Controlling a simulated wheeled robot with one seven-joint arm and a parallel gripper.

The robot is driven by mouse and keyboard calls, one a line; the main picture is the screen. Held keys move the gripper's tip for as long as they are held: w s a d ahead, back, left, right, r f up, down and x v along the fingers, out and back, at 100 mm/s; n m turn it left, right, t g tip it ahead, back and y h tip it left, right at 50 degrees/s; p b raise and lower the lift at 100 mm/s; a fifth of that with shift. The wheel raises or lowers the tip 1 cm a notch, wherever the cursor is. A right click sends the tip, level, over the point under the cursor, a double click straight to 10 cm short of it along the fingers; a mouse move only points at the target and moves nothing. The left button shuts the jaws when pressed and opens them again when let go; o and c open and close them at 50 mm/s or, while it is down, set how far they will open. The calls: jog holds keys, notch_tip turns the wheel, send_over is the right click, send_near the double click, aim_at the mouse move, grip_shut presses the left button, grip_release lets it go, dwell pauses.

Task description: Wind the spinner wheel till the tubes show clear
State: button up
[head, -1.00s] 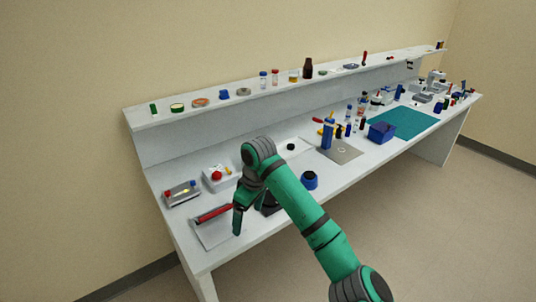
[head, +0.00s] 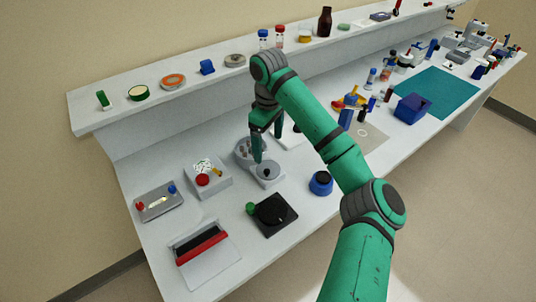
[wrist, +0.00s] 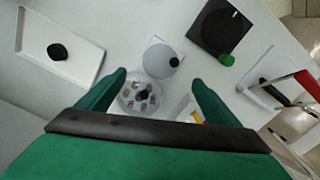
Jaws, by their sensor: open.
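The spinner has a round grey rotor bowl (head: 243,149) with several small tubes, brownish in the wrist view (wrist: 132,103). Beside it is a pale grey wheel (head: 266,180) with a black knob (head: 267,171); the wheel also shows in the wrist view (wrist: 157,62), its knob at the right of the disc. My gripper (head: 266,142) is open and empty, pointing down above the spinner. In the wrist view its fingers (wrist: 157,78) stand apart on either side of the rotor and wheel. Part of the rotor is hidden by a finger in the head view.
A black square device (head: 272,214) with a green knob stands in front of the wheel. A blue-and-black round item (head: 320,183) is to the right, a white box with a red button (head: 207,180) to the left. A white tray (wrist: 58,75) lies near the spinner.

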aim_at(268, 164)
notch_tip(268, 164, down, 10)
jog(key=shift+f, duration=0.25)
dwell(0.3)
jog(key=shift+a, duration=0.1)
jog(key=c, duration=0.4)
jog(key=shift+s, duration=0.1)
jog(key=c, duration=0.6)
